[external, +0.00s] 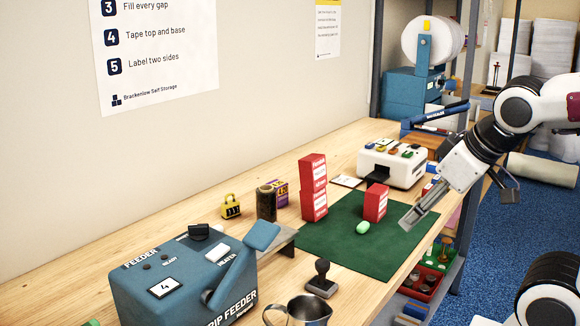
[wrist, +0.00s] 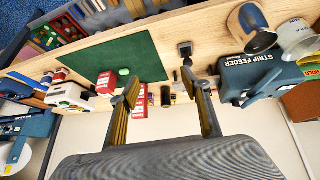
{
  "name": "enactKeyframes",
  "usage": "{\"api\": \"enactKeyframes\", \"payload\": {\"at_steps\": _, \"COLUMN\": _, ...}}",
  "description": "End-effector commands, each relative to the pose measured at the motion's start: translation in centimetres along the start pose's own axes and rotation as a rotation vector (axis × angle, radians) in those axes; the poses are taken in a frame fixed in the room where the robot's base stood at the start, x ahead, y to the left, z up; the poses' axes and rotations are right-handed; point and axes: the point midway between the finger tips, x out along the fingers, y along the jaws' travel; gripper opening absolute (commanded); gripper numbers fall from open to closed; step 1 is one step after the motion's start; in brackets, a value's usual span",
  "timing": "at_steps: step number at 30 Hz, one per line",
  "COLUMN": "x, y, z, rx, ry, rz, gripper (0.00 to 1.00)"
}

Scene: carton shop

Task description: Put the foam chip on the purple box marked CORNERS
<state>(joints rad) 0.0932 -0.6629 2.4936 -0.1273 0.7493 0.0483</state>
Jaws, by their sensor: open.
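The foam chip (external: 363,227) is a small pale green capsule lying on the green mat (external: 345,253), beside a single red box. It also shows on the mat in the wrist view (wrist: 124,72). A small purple box (external: 281,190) with yellow marking stands near the wall in the external view, partly hidden by a dark jar; its lettering is too small to read. My gripper (external: 411,219) is above the right side of the mat, apart from the chip. In the wrist view its fingers (wrist: 161,92) are spread wide with nothing held between them.
The dark jar (external: 266,203) and a yellow padlock (external: 231,206) stand left. A blue strip feeder (external: 185,280), stamp (external: 322,280) and metal jug (external: 305,312) occupy the front. The mat's front is clear.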

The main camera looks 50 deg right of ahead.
Motion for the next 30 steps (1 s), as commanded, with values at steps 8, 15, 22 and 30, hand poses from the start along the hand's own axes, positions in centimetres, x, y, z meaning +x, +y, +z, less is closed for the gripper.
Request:
{"api": "enactKeyframes", "payload": {"at_steps": 8, "x": -2.3, "y": -4.2, "z": 3.4, "rx": -0.037, "ry": -0.063, "rz": -0.129, "gripper": 0.47}}
{"api": "enactKeyframes", "payload": {"at_steps": 15, "x": -2.4, "y": -4.4, "z": 3.6, "rx": -0.039, "ry": -0.069, "rz": -0.137, "gripper": 0.47}}
{"api": "enactKeyframes", "payload": {"at_steps": 22, "x": -2.4, "y": -4.4, "z": 3.6, "rx": -0.039, "ry": -0.068, "rz": -0.136, "gripper": 0.51}}
{"api": "enactKeyframes", "payload": {"at_steps": 30, "x": -2.3, "y": -4.0, "z": 3.6, "rx": -0.026, "ry": -0.071, "rz": -0.128, "gripper": 0.51}}
